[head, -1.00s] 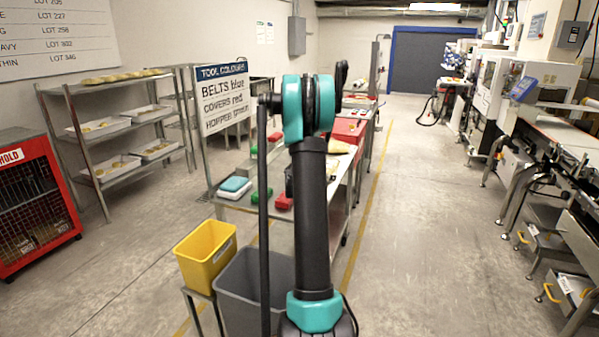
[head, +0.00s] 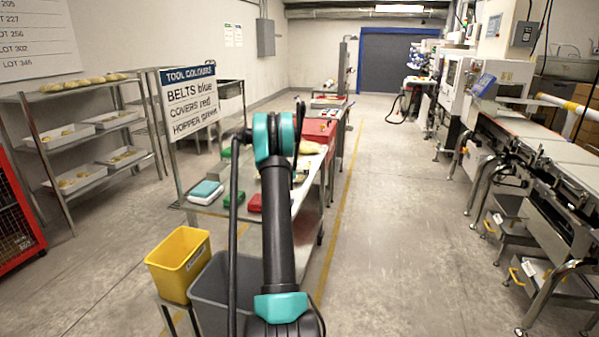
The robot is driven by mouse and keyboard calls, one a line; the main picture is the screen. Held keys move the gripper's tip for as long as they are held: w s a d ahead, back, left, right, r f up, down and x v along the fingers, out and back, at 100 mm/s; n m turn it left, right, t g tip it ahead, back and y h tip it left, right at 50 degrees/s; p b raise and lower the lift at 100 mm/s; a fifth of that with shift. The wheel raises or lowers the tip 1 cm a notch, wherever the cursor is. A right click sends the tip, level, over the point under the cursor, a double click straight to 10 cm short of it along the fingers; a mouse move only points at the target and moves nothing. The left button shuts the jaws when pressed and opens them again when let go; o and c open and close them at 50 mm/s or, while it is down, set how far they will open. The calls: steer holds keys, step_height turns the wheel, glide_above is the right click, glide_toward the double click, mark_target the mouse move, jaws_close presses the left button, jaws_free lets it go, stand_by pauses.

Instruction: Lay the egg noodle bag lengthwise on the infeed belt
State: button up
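A pale yellow bag-like item (head: 312,147) lies on the steel bench (head: 312,208) behind my arm. It may be the egg noodle bag, but it is small, partly covered, and its label cannot be read. The checkweigher line with its pale flat belt (head: 565,152) runs along the right side. I cannot tell which section is the infeed. My arm stands upright in the middle of the view, between me and the bench. My gripper is hidden behind the arm's upper joint, so its fingers do not show.
A yellow bin (head: 178,264) and a grey bin (head: 215,300) stand at the bench's near end. A tool colours sign (head: 188,100) stands at its left. A rack (head: 50,165) holds trays at the left. The floor between bench and checkweigher is clear.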

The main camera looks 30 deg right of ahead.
steer(key=shift+r+x, duration=0.2)
steer(key=shift+x, duration=2.65)
steer(key=shift+c, duration=0.5)
steer(key=c, duration=1.6)
